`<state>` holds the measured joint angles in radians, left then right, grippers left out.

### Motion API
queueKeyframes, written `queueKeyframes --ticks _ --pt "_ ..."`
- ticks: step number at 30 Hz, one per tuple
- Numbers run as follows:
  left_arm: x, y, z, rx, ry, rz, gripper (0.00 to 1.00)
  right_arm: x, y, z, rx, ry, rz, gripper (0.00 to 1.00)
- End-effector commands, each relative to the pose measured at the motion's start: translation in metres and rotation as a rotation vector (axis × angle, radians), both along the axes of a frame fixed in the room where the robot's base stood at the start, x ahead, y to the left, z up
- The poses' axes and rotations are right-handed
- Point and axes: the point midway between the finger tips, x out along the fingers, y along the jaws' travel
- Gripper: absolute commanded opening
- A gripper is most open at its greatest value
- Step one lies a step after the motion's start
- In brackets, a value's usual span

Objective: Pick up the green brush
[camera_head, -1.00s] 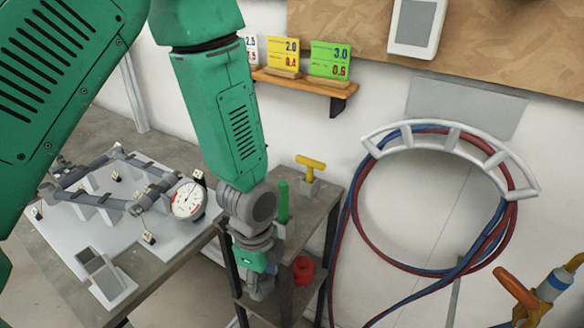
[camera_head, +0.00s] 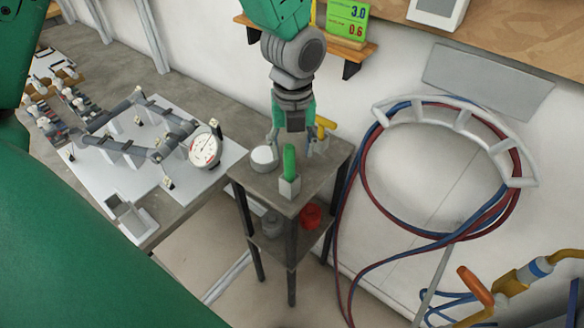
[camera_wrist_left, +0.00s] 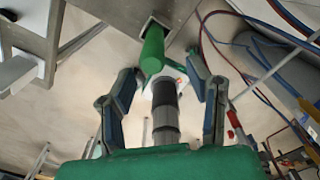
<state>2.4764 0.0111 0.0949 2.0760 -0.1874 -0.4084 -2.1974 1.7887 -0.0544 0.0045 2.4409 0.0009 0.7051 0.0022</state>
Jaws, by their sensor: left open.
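The green brush (camera_head: 289,160) stands upright in a small grey holder (camera_head: 289,188) on top of a narrow grey stand; only its green handle shows, and its lower end is hidden in the holder. It also shows in the left wrist view (camera_wrist_left: 152,52), ahead of the fingers. My left gripper (camera_head: 291,148) points down over the stand, with its fingers open and apart. In the head view it appears close behind the brush handle, one finger to each side. Nothing is held; I cannot tell whether a finger touches anything. My right gripper is not in view.
A white round object (camera_head: 263,158) sits left of the brush. A yellow T-handle (camera_head: 326,124) is behind right, partly covered by the gripper. A red object (camera_head: 311,216) lies on the lower shelf. A table with a gauge (camera_head: 204,150) stands left; coiled hoses (camera_head: 365,185) hang right.

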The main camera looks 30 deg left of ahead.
Motion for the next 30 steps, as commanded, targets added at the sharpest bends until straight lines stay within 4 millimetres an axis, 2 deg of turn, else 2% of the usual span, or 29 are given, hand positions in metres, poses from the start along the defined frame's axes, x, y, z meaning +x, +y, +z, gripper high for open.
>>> queueKeyframes --ticks 5,10,14,23,24,27,30 --pt "0.001 0.008 -0.013 -0.006 0.001 0.004 0.45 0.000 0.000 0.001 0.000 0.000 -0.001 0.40" --pt "0.008 0.016 -0.040 -0.010 0.003 0.004 0.45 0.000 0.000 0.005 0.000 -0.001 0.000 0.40" --pt "0.008 0.013 -0.055 -0.011 0.001 0.005 0.45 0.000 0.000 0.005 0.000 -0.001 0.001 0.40" --pt "0.008 0.004 -0.057 -0.002 -0.002 0.003 0.45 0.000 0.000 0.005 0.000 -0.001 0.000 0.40" --pt "0.008 0.003 -0.057 -0.001 -0.002 0.003 0.31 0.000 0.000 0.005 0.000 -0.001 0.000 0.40" --pt "0.008 0.005 -0.058 -0.003 -0.001 0.004 0.00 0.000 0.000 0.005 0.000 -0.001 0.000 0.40" --pt "0.008 0.008 -0.059 -0.008 -0.002 0.004 0.00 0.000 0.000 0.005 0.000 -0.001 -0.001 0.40"
